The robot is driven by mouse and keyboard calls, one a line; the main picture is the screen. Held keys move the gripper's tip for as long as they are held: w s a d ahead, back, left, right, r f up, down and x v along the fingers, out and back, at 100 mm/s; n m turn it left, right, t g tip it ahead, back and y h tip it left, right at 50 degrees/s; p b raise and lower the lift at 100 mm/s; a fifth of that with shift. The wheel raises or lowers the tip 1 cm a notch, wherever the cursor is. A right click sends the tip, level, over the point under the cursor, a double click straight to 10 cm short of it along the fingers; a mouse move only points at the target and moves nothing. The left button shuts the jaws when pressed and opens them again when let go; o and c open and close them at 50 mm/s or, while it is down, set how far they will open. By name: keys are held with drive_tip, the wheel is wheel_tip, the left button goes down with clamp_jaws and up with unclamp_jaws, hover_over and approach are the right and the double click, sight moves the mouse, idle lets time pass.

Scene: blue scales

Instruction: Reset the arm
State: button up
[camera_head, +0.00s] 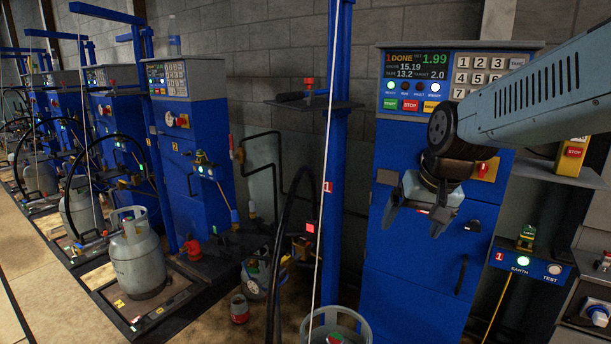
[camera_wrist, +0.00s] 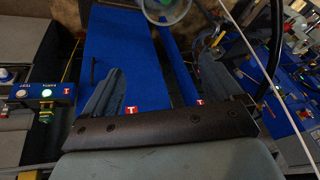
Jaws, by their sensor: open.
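My arm reaches in from the right edge of the head view, in front of the blue scale cabinet (camera_head: 400,275) marked 1. My gripper (camera_head: 417,212) hangs before the cabinet's front, below its keypad, with fingers apart and nothing between them. In the wrist view my gripper (camera_wrist: 166,55) also shows two spread grey fingers, with the blue cabinet (camera_wrist: 125,50) beyond them. The cabinet's display (camera_head: 418,66) reads DONE, 1.99, with target 2.0. A red knob on a yellow plate (camera_head: 487,168) is partly hidden behind my gripper.
A gas cylinder (camera_head: 336,328) stands at the bottom edge, left of the cabinet, beside a blue post (camera_head: 340,180). An earth/test box (camera_head: 533,266) and a yellow stop box (camera_head: 572,158) are at right. More scales with cylinders (camera_head: 138,262) line the left.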

drive_tip(key=s+d+r+n+t+h, duration=0.1)
drive_tip(key=s+d+r, duration=0.1)
drive_tip(key=s, duration=0.8)
drive_tip(key=shift+s+d+r+n, duration=0.2)
drive_tip(key=shift+d+r+n, duration=0.15)
drive_tip(key=shift+r, duration=0.3)
